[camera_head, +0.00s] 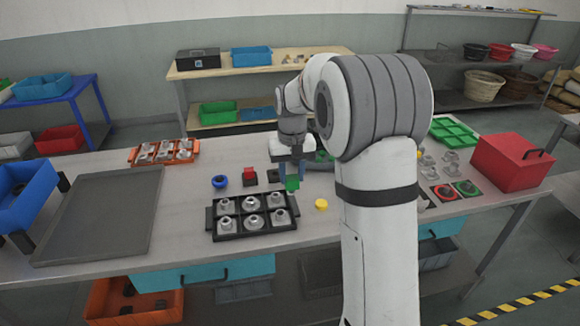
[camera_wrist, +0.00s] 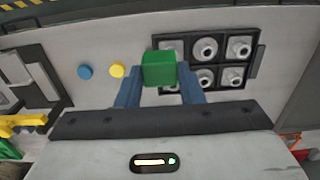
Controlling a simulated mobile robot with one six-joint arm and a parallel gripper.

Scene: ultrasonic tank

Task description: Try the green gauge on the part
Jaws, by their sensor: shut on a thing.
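The green gauge (camera_head: 292,183) is a small green block between the blue fingers of my gripper (camera_head: 291,175). In the wrist view my gripper (camera_wrist: 160,82) is shut on the green gauge (camera_wrist: 159,68). A black tray (camera_head: 210,222) holds several grey metal flanged parts (camera_head: 252,220), one to a compartment. In the head view the gauge is above the bench near the tray's back right corner. In the wrist view it overlaps the left edge of the tray (camera_wrist: 256,62), with several parts (camera_wrist: 208,47) beside it. I cannot tell its height above the bench.
An orange rack (camera_head: 165,152) stands behind left, a red box (camera_head: 512,161) right. A grey mat (camera_head: 100,215) leaves clear room at left.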

